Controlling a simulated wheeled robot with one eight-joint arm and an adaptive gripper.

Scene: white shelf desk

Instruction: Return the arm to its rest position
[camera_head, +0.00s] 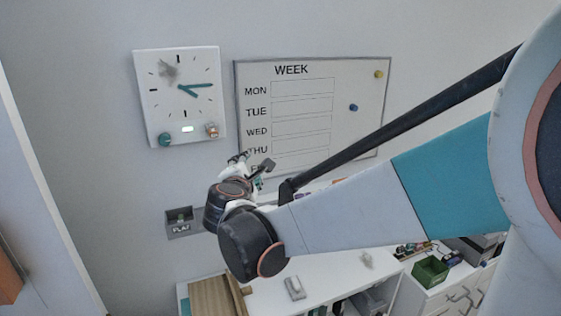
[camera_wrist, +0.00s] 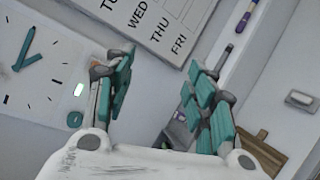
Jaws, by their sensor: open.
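My arm reaches in from the right in the head view, and its end is raised above the white desk in front of the wall. My gripper (camera_head: 254,172) is partly hidden there behind my wrist joints. In the wrist view my gripper (camera_wrist: 155,95) shows two teal-padded fingers standing wide apart. Nothing is held between them. The fingers appear clear of the wall and the desk.
A square clock (camera_head: 181,98) and a WEEK whiteboard (camera_head: 312,115) hang on the wall close behind my gripper.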

